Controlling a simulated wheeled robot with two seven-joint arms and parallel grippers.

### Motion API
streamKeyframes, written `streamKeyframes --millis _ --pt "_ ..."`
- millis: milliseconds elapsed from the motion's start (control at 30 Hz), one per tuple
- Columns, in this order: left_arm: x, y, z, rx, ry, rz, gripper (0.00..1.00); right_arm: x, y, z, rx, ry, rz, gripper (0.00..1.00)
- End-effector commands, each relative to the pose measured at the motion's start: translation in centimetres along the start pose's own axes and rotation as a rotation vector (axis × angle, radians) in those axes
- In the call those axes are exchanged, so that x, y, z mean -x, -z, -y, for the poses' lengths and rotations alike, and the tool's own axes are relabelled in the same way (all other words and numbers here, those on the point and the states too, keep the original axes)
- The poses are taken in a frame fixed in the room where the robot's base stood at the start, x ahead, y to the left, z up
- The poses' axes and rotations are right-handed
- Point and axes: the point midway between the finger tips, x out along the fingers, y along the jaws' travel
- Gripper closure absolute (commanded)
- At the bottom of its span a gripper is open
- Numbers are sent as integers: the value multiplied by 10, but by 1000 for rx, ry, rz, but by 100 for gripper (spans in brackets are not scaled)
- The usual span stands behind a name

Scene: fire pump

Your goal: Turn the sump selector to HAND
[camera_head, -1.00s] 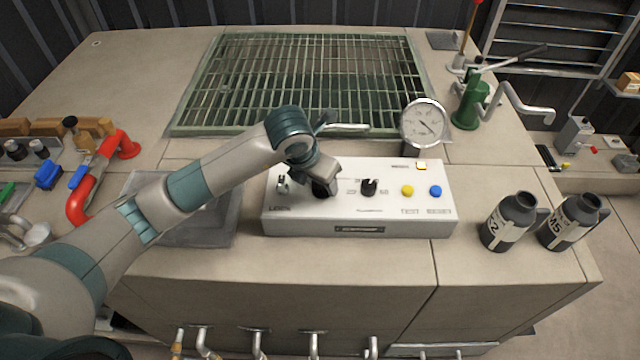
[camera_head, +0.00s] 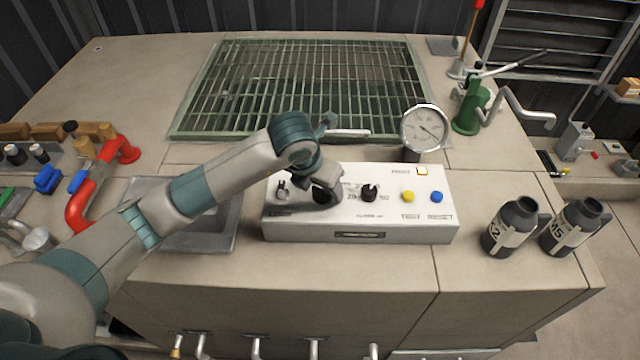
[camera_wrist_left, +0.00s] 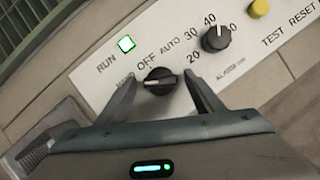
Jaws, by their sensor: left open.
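The sump selector (camera_wrist_left: 160,81) is a black rotary knob with a white line, below the OFF and AUTO marks in the left wrist view. The line lies nearly level, its left end toward a mark partly hidden by my finger. My left gripper (camera_wrist_left: 163,92) is open, with one finger on each side of the knob; I cannot tell whether they touch it. In the head view my left gripper (camera_head: 324,192) is over the left half of the white control panel (camera_head: 290,233) and mostly hides the selector. My right gripper is not in view.
Right of the selector are a second black knob (camera_head: 369,193), a yellow button (camera_head: 408,197) and a blue button (camera_head: 437,197). A gauge (camera_head: 424,128) stands behind the panel.

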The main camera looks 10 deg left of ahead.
Motion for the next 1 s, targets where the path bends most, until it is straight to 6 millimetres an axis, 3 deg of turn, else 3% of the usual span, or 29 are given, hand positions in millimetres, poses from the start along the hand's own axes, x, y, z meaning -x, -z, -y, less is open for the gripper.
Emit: streamKeyframes --millis 367,633,900,1000 --pt "21 0 0 -1 0 2 39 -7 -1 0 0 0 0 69" --pt "70 -1 0 -2 0 5 39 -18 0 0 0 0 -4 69" --pt "126 -2 -1 -3 -3 5 39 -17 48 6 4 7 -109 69" --pt "140 -1 -1 -3 -3 5 39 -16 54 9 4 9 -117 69"
